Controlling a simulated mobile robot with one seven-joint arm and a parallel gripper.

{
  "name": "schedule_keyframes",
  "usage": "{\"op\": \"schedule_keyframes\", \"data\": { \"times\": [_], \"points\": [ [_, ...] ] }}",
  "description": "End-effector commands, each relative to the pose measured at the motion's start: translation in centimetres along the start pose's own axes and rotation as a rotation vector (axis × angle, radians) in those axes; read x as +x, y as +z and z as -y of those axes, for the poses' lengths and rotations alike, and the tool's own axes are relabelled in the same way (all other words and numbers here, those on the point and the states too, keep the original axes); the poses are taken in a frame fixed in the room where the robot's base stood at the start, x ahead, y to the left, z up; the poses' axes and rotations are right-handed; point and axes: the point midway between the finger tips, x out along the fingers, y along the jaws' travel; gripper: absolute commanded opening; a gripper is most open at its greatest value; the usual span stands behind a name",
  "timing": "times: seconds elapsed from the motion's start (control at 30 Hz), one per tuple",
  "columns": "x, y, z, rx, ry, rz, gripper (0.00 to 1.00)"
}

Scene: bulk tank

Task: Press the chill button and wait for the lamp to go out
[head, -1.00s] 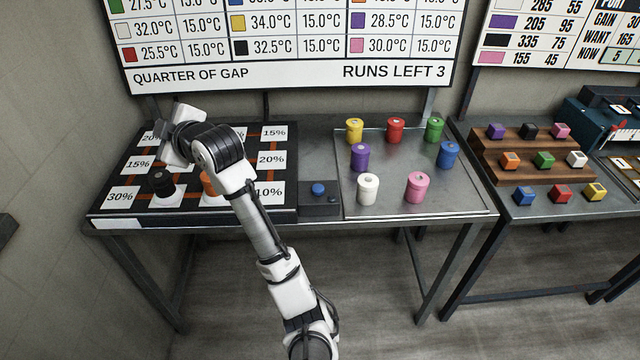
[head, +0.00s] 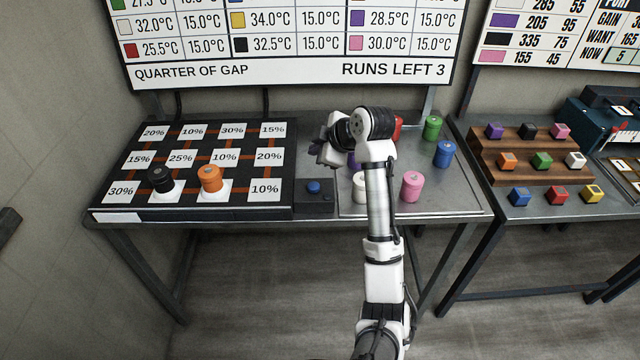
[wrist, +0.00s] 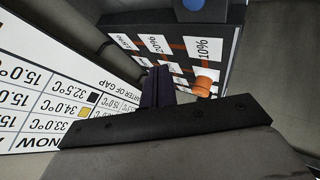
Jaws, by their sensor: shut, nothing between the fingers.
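The blue chill button (head: 314,187) sits on a small dark box (head: 313,203) between the percentage board and the metal tray. The button also shows in the wrist view (wrist: 192,4), cut by the top edge. I cannot make out a lit lamp on the box. My gripper (head: 320,150) is raised above and behind the box, beside the tray's left part, apart from the button. Its fingers are shut and empty in the wrist view (wrist: 157,84).
The percentage board (head: 225,129) holds a black canister (head: 161,180) and an orange canister (head: 210,178) on white pads. The metal tray (head: 450,203) carries several coloured canisters, some hidden behind my arm. A wall chart (head: 290,72) hangs behind.

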Motion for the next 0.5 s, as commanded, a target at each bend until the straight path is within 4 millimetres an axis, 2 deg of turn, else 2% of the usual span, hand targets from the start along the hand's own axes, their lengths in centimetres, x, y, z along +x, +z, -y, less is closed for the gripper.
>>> {"op": "schedule_keyframes", "data": {
  "times": [0.27,0.5],
  "points": [
    [0.03,0.01,0.0,0.001,0.001,0.0,0.0],
    [0.87,0.63,0.62,0.001,0.001,0.0,0.0]
  ]
}}
